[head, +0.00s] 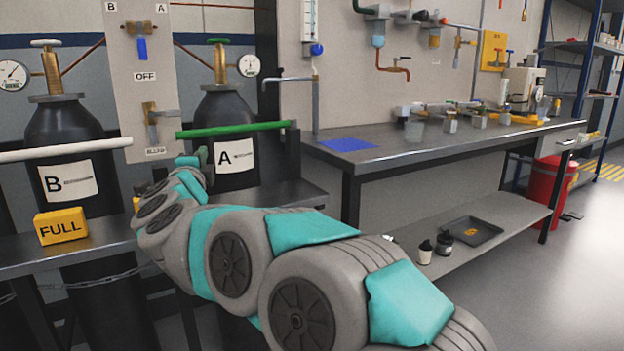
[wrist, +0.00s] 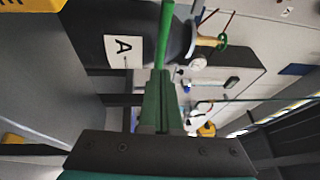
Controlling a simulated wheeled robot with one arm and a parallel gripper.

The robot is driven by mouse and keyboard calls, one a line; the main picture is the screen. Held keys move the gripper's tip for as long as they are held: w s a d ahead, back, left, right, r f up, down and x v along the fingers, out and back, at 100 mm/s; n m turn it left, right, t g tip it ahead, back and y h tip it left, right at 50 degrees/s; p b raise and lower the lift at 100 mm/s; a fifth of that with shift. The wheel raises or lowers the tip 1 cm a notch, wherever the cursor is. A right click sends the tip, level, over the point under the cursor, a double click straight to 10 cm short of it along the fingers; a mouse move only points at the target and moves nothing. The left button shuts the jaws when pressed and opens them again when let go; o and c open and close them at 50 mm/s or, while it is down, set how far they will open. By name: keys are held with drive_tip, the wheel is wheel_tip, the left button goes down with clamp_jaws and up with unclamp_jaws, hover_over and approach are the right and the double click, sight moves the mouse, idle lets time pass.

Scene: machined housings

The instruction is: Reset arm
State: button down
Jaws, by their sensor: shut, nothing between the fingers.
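My arm reaches from the lower right of the head view toward the gas cylinders, and my gripper (head: 203,158) is at its far end, small and partly hidden by my wrist. It is in front of the black cylinder A (head: 224,108), just below the green bar (head: 240,129). In the wrist view my gripper's fingers (wrist: 163,95) are together with nothing held. The green bar (wrist: 165,35) runs on beyond them in that view, beside the white A label (wrist: 123,51). I cannot tell whether the fingers touch the bar.
Cylinder B (head: 62,125) stands left behind a white bar (head: 65,149). A yellow FULL block (head: 61,226) sits on the near bench (head: 100,241). A workbench (head: 440,143) with a blue mat (head: 347,145) stands right. The floor (head: 560,270) at right is clear.

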drive_tip(key=s+d+f+n+g+y, duration=0.2)
drive_tip(key=s+d+f+n+g, duration=1.25)
drive_tip(key=s+d+f, duration=0.6)
drive_tip(key=s+d+f+n+g+h, duration=0.1)
drive_tip(key=s+d+f, duration=0.4)
drive_tip(key=s+d, duration=0.6)
drive_tip(key=s+d+f+g+h, duration=0.4)
drive_tip(key=s+d, duration=0.7)
drive_tip(key=s, duration=0.3)
wheel_tip(320, 180, down, 3)
drive_tip(key=shift+s+r+n+g, duration=0.2)
drive_tip(key=shift+s+n+g, duration=0.15)
drive_tip(key=shift+g, duration=0.4)
drive_tip(key=c, duration=1.6)
unclamp_jaws()
drive_tip(key=shift+d, duration=0.1)
